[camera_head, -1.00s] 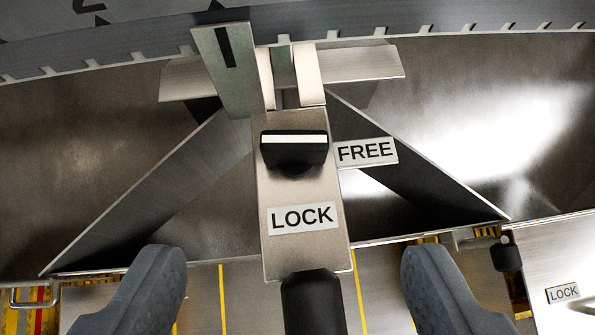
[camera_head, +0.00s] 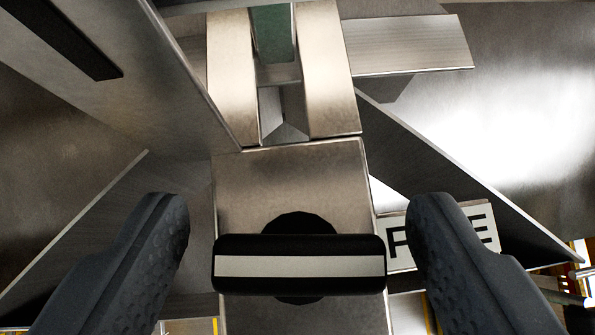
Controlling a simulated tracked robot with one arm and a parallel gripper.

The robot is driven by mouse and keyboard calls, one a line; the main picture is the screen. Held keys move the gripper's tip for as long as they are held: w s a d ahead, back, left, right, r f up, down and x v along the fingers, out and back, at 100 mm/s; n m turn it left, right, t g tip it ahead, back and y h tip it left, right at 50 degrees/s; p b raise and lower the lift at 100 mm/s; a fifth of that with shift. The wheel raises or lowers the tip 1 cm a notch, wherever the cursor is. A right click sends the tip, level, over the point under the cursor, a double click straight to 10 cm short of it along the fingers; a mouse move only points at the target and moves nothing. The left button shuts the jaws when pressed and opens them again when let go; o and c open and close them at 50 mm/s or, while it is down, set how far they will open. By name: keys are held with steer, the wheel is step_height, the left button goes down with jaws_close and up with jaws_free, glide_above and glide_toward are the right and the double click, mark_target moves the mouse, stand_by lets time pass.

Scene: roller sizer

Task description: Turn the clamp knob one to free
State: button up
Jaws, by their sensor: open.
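The clamp knob (camera_head: 299,265) is a black bar handle with a white stripe, on a metal clamp block (camera_head: 290,180). Its bar lies crosswise, left to right, with the stripe level and one end towards the FREE label (camera_head: 398,245). My gripper (camera_head: 298,205) is open. One dark grey finger stands left of the knob and the other right of it, with a gap on each side. The right finger covers part of the FREE label. The LOCK label on the block is not in view.
A metal plate with a black slot (camera_head: 65,38) rises at the upper left, close to the block. Two upright metal lugs (camera_head: 333,70) stand behind the knob. Slanted brace plates (camera_head: 470,180) flank the block on both sides.

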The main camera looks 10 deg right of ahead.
steer(key=shift+w+f, duration=0.3)
steer(key=c, duration=1)
steer(key=shift+r+n+y, duration=0.1)
steer(key=shift+n+y, duration=0.2)
steer(key=shift+d+n+y, duration=0.1)
steer(key=shift+n+y, duration=0.2)
steer(key=shift+n, duration=0.2)
steer(key=o, duration=1)
